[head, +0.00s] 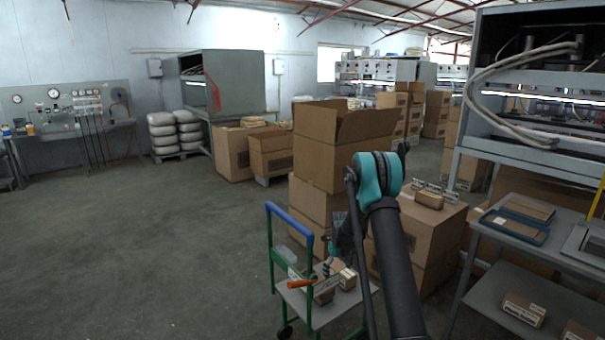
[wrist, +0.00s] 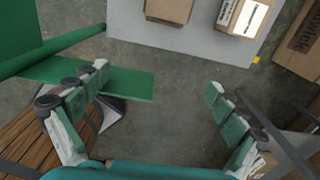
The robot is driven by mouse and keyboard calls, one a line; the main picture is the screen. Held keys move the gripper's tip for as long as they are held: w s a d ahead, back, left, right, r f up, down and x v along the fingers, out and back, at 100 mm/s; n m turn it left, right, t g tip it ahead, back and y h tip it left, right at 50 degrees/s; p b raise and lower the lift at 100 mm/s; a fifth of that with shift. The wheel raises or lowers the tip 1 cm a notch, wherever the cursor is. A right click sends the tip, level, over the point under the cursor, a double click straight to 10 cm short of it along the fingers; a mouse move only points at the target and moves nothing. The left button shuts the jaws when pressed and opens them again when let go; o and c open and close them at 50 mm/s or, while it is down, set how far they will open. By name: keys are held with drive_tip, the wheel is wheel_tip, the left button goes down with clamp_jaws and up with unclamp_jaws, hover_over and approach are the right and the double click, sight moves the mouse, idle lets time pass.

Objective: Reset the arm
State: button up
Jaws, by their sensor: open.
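My gripper (wrist: 158,88) is open in the wrist view, its two green-and-grey fingers spread apart with nothing between them. Grey floor and part of a green strip show in the gap. In the head view my arm reaches forward and down, and my gripper (head: 333,245) is partly hidden behind it, above the small cart (head: 352,303). The cart has a green frame and a blue handle. Small cardboard boxes stand on its grey top, and one shows in the wrist view (wrist: 168,10). An orange-handled object (head: 300,283) shows at the cart's near side.
Stacked cartons (head: 325,160) rise behind the cart, with a large carton (head: 425,235) right of it. A grey shelf table (head: 510,250) with blue trays stands at the right, below a tall machine (head: 545,110). The floor (head: 150,250) at the left is clear.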

drive_tip(key=s+d+r+n+t, duration=0.2)
drive_tip(key=s+d+r+n, duration=0.1)
drive_tip(key=s+r+n, duration=1.45)
drive_tip(key=s+d+r+n+t, duration=0.1)
drive_tip(key=s+n, duration=1)
drive_tip(key=s, duration=1.3)
drive_tip(key=shift+d+r+t, duration=0.15)
drive_tip(key=shift+r+t, duration=0.25)
drive_tip(key=shift+t, duration=0.2)
